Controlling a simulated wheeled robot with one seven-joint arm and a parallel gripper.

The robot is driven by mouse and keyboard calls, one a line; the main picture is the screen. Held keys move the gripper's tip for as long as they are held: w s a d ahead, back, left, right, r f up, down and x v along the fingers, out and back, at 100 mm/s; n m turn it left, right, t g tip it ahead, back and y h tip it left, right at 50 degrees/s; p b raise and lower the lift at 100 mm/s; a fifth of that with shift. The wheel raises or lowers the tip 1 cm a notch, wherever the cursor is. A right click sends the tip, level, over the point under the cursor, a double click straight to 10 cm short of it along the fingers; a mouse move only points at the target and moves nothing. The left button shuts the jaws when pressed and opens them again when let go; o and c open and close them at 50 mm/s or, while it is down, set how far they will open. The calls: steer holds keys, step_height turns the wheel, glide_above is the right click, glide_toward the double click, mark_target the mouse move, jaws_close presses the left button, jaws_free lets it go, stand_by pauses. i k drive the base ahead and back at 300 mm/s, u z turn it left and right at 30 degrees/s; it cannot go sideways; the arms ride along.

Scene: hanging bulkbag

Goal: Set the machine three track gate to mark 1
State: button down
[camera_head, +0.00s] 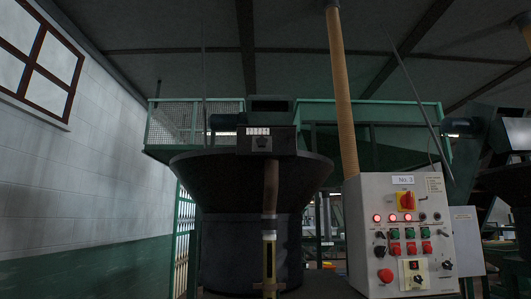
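A grey control cabinet (360,240) labelled "No. 3" stands at centre right. It carries a red and yellow rotary switch (405,201), a row of lit red lamps, green and red buttons, and a red mushroom button (385,276). Left of it is a large dark hopper (225,185). A brown spout (271,185) runs down its front to an upright part with a yellow-edged slot (269,262), possibly the track gate. Its marks are too small to read, and its lower end is cut off by the frame. My gripper is not in view.
A small box with a number strip (258,131) sits atop the hopper. A tan hose (343,95) drops from the ceiling behind the cabinet. A green railed platform (375,112) spans the back. Another dark machine (515,185) stands at the right edge.

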mark_target(261, 144)
steer(key=z, duration=1.2)
steer(key=k, duration=1.05)
steer(key=u, duration=1.75)
steer(key=i, duration=0.5)
